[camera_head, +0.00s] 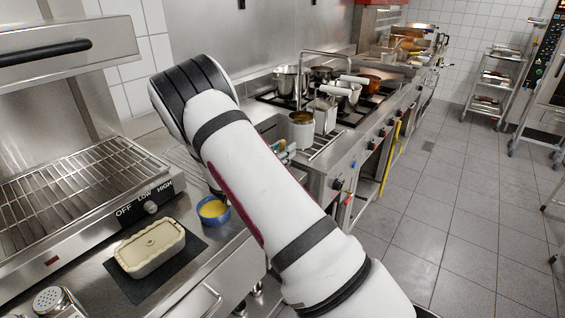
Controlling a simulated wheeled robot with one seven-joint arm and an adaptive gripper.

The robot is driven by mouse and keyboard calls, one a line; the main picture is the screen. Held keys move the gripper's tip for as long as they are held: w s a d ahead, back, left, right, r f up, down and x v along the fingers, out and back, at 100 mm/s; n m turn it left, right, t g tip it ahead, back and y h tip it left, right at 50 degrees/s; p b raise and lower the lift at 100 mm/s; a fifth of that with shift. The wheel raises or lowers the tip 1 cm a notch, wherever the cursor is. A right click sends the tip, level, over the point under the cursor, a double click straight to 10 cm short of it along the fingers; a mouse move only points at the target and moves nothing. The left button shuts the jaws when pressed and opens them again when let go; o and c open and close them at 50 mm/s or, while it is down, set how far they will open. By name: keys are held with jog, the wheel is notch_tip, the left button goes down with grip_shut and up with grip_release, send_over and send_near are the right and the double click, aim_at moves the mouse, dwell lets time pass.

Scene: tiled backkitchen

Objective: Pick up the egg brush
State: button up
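I cannot clearly make out an egg brush in this view. A small blue bowl (214,211) with yellow content, perhaps egg, stands on the steel counter just left of my arm. My white arm rises from the lower right to a black-banded joint at upper centre-left and covers part of the counter behind it. My gripper does not show, so its state and its place relative to the bowl are hidden. Small pale and teal items (284,150) show just right of my arm, too small to identify.
A cream loaf dish (150,247) sits on a dark mat (190,262). A wire-rack grill (75,195) is at left, with a shaker (50,301) in front. Pots (291,82) and a can (301,128) stand by the stove. The tiled floor (450,220) at right is open.

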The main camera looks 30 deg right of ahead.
grip_shut()
